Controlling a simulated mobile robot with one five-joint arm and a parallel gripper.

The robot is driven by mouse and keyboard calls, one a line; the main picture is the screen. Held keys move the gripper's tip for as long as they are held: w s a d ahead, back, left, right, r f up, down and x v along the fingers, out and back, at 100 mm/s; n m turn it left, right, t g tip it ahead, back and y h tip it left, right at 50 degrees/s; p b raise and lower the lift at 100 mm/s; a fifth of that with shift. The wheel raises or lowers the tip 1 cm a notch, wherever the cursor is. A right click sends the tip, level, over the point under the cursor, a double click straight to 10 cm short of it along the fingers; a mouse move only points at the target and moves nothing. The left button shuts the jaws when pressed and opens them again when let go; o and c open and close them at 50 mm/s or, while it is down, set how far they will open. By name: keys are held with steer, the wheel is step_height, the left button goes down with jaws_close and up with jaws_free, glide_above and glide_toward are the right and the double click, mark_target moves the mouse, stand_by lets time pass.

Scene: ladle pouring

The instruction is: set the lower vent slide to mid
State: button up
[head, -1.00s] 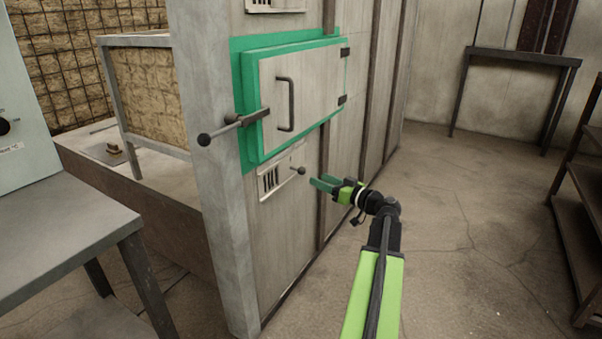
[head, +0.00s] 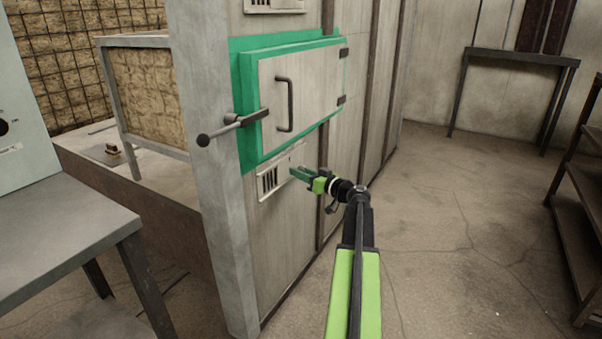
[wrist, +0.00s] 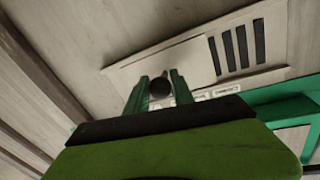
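The lower vent (head: 271,181) is a pale slotted plate low on the wall, under the green-framed door. Its dark slots show in the wrist view (wrist: 237,50), with the pale slide plate (wrist: 165,68) beside them. The slide's dark round knob (wrist: 160,87) stands between my two green fingers. My gripper (wrist: 160,80) is at the knob, with a finger close on each side; I cannot tell whether they press on it. In the head view my gripper (head: 297,173) reaches the right part of the vent and hides the knob.
The door's latch lever with a ball end (head: 204,140) sticks out above left of the vent, and the door has a bar handle (head: 285,104). Another vent (head: 272,5) is at the top edge. A grey table (head: 60,235) stands at left.

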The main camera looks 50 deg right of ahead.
jaws_close()
stand_by(1.0)
